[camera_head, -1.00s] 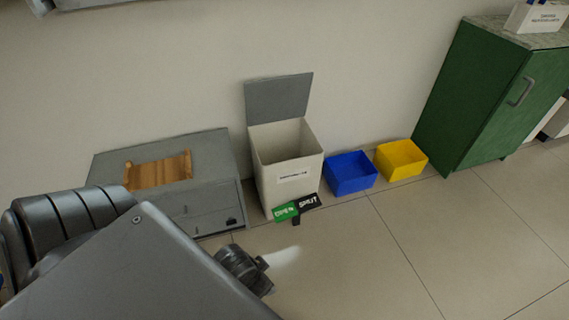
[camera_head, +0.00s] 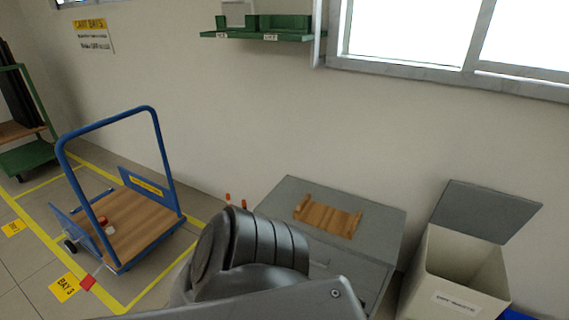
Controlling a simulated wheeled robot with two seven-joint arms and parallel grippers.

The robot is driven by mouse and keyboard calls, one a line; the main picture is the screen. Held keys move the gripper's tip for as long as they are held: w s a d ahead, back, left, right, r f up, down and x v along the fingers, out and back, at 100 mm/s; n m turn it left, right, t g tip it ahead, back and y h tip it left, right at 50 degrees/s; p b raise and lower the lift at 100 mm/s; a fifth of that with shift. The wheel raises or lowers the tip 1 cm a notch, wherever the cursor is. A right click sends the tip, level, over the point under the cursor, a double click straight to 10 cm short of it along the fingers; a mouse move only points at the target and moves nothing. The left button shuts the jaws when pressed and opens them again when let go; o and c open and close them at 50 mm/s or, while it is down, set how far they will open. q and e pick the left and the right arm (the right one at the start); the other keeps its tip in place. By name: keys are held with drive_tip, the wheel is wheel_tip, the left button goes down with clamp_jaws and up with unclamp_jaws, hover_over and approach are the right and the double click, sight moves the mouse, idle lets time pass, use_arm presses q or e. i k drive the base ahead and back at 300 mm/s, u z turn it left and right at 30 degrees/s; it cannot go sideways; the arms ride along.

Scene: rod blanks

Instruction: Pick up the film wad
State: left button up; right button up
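I cannot make out a film wad for certain in this view. A small red and white item (camera_head: 105,222) lies on the wooden deck of the blue cart; it is too small to identify. A grey link of one of my arms crosses the bottom middle and hides part of the floor and the grey cabinet. Neither of my grippers shows.
A blue push cart (camera_head: 155,160) stands in a yellow-marked bay at left. A grey cabinet (camera_head: 378,215) with a wooden tray (camera_head: 328,217) on top stands by the wall. Right of it is a cream bin (camera_head: 450,270) with its lid up. A green shelf (camera_head: 262,36) hangs above.

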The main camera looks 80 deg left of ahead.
sight(109, 230)
drive_tip(key=u, duration=4.85)
drive_tip(key=i, duration=6.3)
